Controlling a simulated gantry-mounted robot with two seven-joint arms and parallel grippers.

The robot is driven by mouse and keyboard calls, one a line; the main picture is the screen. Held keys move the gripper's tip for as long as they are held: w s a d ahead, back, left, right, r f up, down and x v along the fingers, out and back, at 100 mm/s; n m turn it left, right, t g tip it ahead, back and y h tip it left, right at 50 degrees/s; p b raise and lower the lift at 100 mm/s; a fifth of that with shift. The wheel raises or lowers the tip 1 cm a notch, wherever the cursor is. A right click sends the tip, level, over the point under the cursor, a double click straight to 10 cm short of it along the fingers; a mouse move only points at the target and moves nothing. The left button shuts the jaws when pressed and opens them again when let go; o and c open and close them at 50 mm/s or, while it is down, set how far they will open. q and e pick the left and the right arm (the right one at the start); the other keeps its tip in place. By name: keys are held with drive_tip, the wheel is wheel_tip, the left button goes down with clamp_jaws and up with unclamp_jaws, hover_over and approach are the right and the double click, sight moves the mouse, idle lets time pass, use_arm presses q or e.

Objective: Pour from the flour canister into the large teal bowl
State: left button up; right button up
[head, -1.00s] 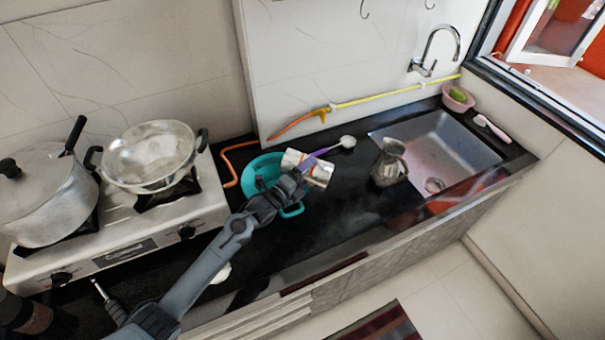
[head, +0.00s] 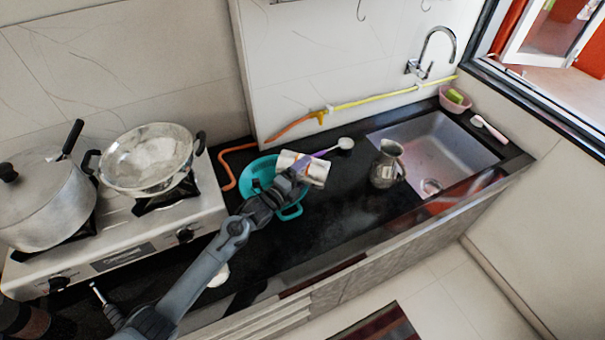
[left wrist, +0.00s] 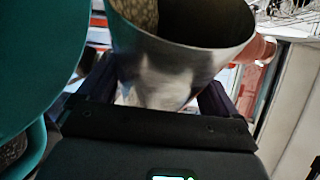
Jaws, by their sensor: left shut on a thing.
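The flour canister (head: 314,171), a silvery cylinder with a label, lies tipped almost on its side, its left end over the large teal bowl (head: 291,213) on the counter. My left gripper (head: 291,181) is shut on the canister and holds it above the bowl's right part. In the left wrist view the canister (left wrist: 172,82) is between the fingers (left wrist: 165,95). Its mouth is at the top, with pale grainy matter inside. The bowl's teal wall (left wrist: 40,60) fills the left side there. I cannot make out a falling stream. My right gripper is not in view.
A spoon with a purple handle and pale head (head: 345,143) lies behind the canister. A metal jug (head: 387,168) stands right, before the sink (head: 450,150). The stove with a pan (head: 150,160) and lidded pot (head: 45,205) is left. Counter between bowl and jug is clear.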

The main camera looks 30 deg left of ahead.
use_arm(q)
drive_tip(key=shift+a+r, duration=0.1)
drive_tip(key=shift+r, duration=0.2)
idle(0.4)
drive_tip(key=shift+a+r+n, duration=0.15)
drive_tip(key=shift+r+n, duration=0.05)
drive_tip(key=shift+n, duration=0.3)
drive_tip(key=shift+a+r+n+t, duration=0.15)
drive_tip(key=shift+r+n+t, duration=0.1)
drive_tip(key=shift+n+t, duration=0.15)
idle(0.3)
drive_tip(key=shift+a+r+n, duration=0.15)
drive_tip(key=shift+r+n, duration=0.05)
drive_tip(key=shift+n, duration=0.1)
drive_tip(key=shift+s+a+r+n, duration=0.1)
drive_tip(key=shift+r+n, duration=0.05)
drive_tip(key=shift+n, duration=0.15)
idle(0.6)
drive_tip(key=shift+a+r+n+t, duration=0.25)
drive_tip(key=shift+n+t, duration=0.15)
drive_tip(key=shift+a+r+n, duration=0.2)
drive_tip(key=shift+n, duration=0.3)
idle(0.4)
drive_tip(key=shift+s+a+r+n, duration=0.1)
drive_tip(key=shift+a+r+n, duration=0.1)
drive_tip(key=shift+n, duration=0.1)
